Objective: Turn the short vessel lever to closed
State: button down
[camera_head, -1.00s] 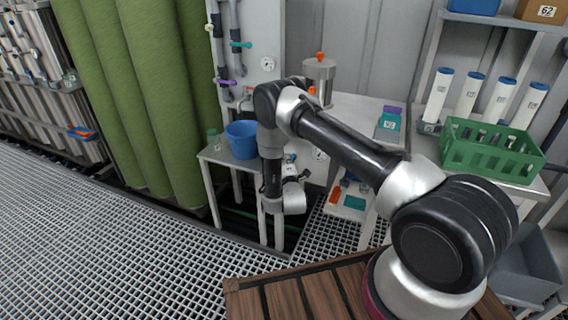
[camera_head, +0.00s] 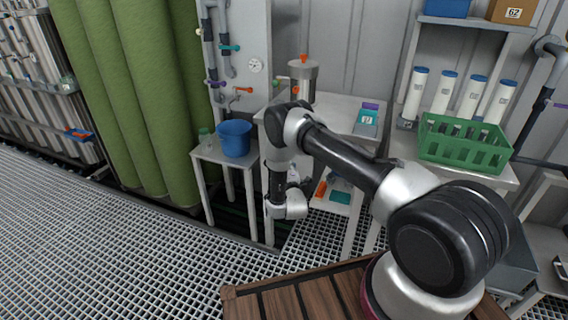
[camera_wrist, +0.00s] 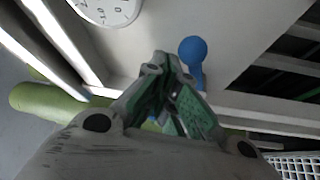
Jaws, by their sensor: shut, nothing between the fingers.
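In the head view, a short steel vessel (camera_head: 302,80) with an orange knob on top stands on the white bench. A small orange lever (camera_head: 295,89) shows at its left side. I cannot tell its setting. In the wrist view, my gripper (camera_wrist: 165,68) is shut and empty, with its green-padded fingers together. A blue round knob on a short stem (camera_wrist: 193,50) is just right of and beyond the fingertips. I cannot tell whether it belongs to a vessel lever or whether the fingers touch it. My arm hides the gripper in the head view.
A blue bucket (camera_head: 235,139) stands on a small side table. Pipes with teal (camera_head: 229,47) and purple (camera_head: 216,84) handles run up a white panel. A green crate (camera_head: 464,146) and white tubes stand right. Tall green cylinders (camera_head: 145,95) stand left. A gauge (camera_wrist: 108,8) shows in the wrist view.

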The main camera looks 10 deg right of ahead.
jog(key=f, duration=0.1)
jog(key=s+d+f, duration=0.1)
jog(key=f, duration=0.1)
jog(key=shift+d, duration=0.2)
jog(key=shift+s+f, duration=0.1)
jog(key=shift+f, duration=0.05)
dwell(0.7)
